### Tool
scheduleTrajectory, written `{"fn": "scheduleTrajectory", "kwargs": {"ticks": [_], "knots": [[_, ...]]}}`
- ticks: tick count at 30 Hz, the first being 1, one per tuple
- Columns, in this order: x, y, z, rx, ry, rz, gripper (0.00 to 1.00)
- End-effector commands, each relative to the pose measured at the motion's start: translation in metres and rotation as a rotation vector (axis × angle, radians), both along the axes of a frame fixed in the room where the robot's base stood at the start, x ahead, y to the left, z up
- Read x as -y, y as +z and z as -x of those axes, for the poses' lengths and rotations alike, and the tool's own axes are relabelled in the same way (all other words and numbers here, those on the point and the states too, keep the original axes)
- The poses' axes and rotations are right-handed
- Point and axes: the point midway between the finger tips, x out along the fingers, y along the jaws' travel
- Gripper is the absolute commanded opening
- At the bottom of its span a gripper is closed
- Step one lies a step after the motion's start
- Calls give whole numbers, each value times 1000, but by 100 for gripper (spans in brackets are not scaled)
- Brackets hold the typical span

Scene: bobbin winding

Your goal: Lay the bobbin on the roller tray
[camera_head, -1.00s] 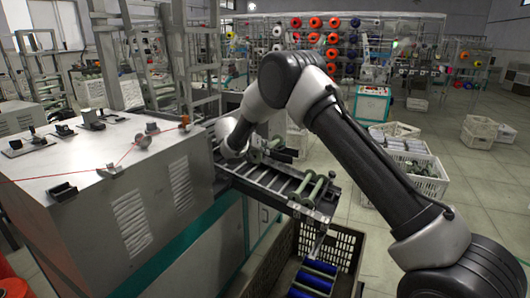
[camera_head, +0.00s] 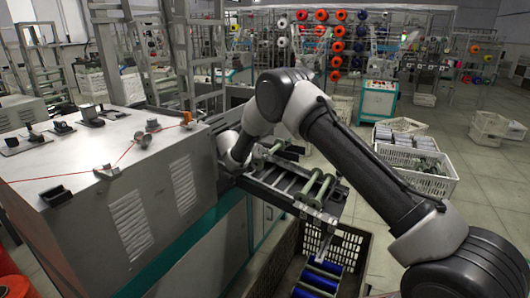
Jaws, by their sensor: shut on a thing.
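The roller tray (camera_head: 284,191) is a dark rail frame with crosswise rollers, sticking out from the side of the grey machine. A pale green bobbin (camera_head: 320,186) lies towards its outer end. My gripper (camera_head: 258,158) is at the tray's inner end, beside the machine, and is largely hidden by my white wrist. It is shut on a bobbin, of which only small greenish parts seem to show there. I cannot tell whether that bobbin touches the rollers.
The grey machine (camera_head: 120,185) fills the left, with a red thread across its top. A dark crate (camera_head: 352,250) with blue bobbins (camera_head: 318,278) stands below the tray's outer end. White crates (camera_head: 418,176) stand on the floor at right. Spool racks line the back.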

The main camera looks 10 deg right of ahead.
Motion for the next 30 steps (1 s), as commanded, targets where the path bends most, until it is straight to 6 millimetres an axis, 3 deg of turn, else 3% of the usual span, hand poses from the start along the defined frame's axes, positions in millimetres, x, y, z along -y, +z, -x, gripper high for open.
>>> {"fn": "scheduleTrajectory", "kwargs": {"ticks": [30], "knots": [[-8, -46, -4, -1, 1, 1, 0]]}}
